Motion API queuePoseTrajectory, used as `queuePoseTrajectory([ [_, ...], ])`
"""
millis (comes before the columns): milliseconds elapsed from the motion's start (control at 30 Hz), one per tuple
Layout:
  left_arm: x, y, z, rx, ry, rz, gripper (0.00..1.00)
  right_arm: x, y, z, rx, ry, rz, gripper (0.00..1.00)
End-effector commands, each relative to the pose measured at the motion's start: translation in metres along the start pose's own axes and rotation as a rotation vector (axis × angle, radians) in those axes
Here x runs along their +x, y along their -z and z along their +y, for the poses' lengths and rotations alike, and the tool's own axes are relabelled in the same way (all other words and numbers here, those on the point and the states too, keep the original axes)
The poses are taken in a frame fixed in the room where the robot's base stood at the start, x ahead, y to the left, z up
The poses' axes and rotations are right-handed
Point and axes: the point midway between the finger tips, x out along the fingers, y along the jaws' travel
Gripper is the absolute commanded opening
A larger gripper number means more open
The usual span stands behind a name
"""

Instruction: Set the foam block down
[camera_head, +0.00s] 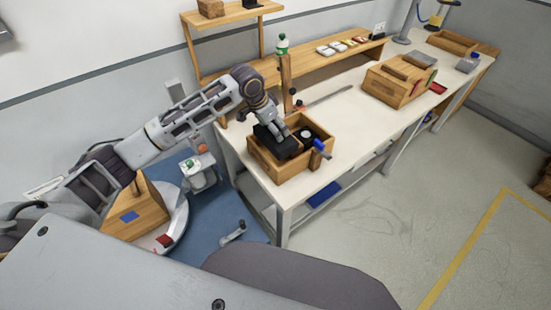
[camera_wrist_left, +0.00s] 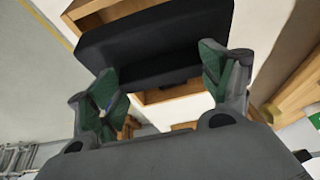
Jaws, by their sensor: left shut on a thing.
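My left gripper (camera_head: 281,136) is over the left part of an open wooden box (camera_head: 280,178) on the white table. It is shut on a black block, the foam block (camera_head: 270,138), which looks dark and slab-like. In the left wrist view the foam block (camera_wrist_left: 155,42) lies between the green-padded fingertips of my left gripper (camera_wrist_left: 162,76). The wooden box (camera_wrist_left: 172,93) shows beyond the block there. I cannot tell whether the block touches the box's floor or wall. My right gripper is not in view.
The box also holds a dark round item (camera_head: 307,134) and a blue-topped item (camera_head: 320,145). A wooden post (camera_head: 286,85) stands behind it. Another wooden crate (camera_head: 390,88) is farther right on the white table (camera_head: 345,125), with bare tabletop between them.

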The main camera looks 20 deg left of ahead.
Motion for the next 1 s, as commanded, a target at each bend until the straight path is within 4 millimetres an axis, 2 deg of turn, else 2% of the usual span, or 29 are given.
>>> queuePoseTrajectory([
  [233, 0.006, -0.003, 0.000, -0.001, -0.001, -0.002, 0.61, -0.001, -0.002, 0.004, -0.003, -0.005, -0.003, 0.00],
  [633, 0.044, -0.019, 0.000, -0.001, 0.000, -0.001, 0.61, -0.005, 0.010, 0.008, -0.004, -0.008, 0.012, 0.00],
  [1000, 0.047, -0.020, 0.000, 0.000, 0.000, 0.000, 0.61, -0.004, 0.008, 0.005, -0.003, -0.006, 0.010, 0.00],
])
